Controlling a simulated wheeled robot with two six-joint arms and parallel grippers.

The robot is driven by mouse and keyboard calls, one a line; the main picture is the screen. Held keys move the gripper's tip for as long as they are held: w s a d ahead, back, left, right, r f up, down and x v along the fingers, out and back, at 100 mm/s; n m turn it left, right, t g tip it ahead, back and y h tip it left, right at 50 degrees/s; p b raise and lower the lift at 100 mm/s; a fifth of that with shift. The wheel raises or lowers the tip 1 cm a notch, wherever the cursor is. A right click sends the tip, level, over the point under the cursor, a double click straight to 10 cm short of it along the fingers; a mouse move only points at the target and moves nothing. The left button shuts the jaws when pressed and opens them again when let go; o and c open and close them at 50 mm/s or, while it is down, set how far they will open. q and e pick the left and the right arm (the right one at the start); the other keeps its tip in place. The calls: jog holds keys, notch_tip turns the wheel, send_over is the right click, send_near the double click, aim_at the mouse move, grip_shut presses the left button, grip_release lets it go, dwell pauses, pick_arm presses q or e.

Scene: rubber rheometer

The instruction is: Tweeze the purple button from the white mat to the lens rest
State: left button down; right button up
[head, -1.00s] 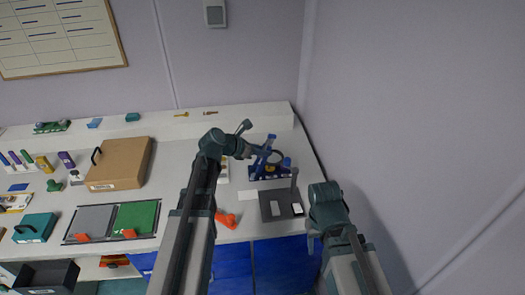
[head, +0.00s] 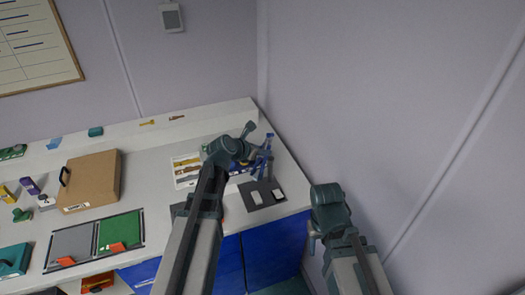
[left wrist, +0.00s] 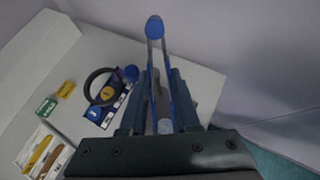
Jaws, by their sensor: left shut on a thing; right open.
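My left gripper (head: 253,158) is shut on blue tweezers (head: 265,157), above the back right of the bench. In the left wrist view the tweezers (left wrist: 155,60) stick out from between the fingers (left wrist: 160,110), with a round blue end at the top. I cannot make out the purple button. White pads, one (head: 277,194) at the right, lie on a dark plate; I cannot tell which is the white mat. A blue board with a dark ring (left wrist: 100,86) may be the lens rest; the arm mostly hides it in the head view. My right gripper (head: 312,238) is open and empty off the bench's right edge.
The dark plate (head: 252,187) lies near the bench's front right. A brown case (head: 92,181) and a grey and green tray (head: 120,230) stand further left. A wall closes the right side.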

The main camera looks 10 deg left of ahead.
pick_arm(q)
jog(key=shift+f, duration=0.15)
notch_tip(320, 180, down, 9)
jog(key=b, duration=0.9)
jog(key=c, duration=1.1)
grip_release()
jog(key=shift+o, duration=0.2)
jog(key=shift+r, duration=0.3)
notch_tip(320, 180, up, 10)
jog(key=p, duration=1)
jog(key=shift+f, duration=0.15)
